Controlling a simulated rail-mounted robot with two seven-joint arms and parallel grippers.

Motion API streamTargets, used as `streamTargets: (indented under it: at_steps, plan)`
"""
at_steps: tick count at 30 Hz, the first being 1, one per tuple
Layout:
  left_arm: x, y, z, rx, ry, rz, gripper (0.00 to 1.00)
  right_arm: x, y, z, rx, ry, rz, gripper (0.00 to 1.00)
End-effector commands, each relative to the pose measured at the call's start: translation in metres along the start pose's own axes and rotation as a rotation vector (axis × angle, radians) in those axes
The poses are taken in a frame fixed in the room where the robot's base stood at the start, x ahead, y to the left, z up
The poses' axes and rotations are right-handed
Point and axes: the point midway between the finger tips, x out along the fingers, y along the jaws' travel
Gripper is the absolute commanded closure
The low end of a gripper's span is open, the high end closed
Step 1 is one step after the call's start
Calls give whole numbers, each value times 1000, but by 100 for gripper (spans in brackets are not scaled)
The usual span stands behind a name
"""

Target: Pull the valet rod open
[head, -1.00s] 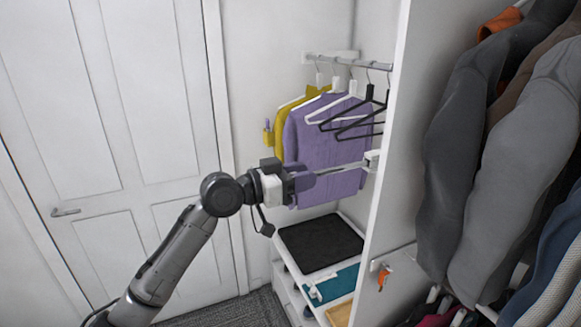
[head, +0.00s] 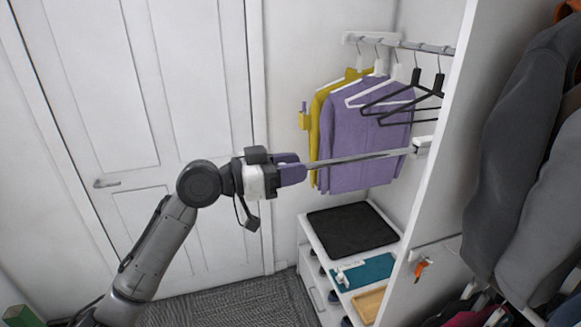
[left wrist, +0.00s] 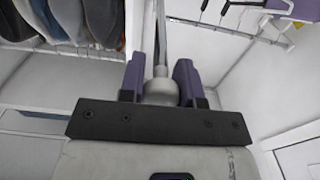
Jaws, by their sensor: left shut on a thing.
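The valet rod (head: 362,157) is a thin metal rod that sticks out to the left from a light bracket (head: 422,145) on the white closet panel. My left gripper (head: 300,172) is shut on the rod's free end, in front of the hanging purple garment. In the left wrist view the rod (left wrist: 161,45) runs away from between the purple fingers. Its rounded end knob (left wrist: 160,90) sits between the fingers of the gripper (left wrist: 161,82). My right gripper is not in view.
A purple cardigan (head: 360,135), a yellow garment (head: 317,120) and black hangers (head: 415,103) hang from a rail (head: 415,45). Below are shelves with a black mat (head: 350,229) and a teal cloth (head: 367,272). A white door (head: 150,100) stands behind at left.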

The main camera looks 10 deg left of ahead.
Motion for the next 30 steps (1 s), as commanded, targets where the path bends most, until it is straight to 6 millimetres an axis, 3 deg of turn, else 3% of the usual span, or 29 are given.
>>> streamTargets:
  at_steps: [1, 2, 9, 20, 30]
  plan:
    - [0, 0, 0, 0, 1, 1, 100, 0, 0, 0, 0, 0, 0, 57]
    - [0, 0, 0, 0, 1, 0, 68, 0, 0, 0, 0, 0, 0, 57]
    - [0, 0, 0, 0, 0, 0, 45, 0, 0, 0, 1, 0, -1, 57]
    - [-8, 0, 1, 0, 0, -2, 45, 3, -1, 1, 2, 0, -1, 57]
    - [-70, -1, 3, 2, -1, -3, 45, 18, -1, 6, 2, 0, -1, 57]
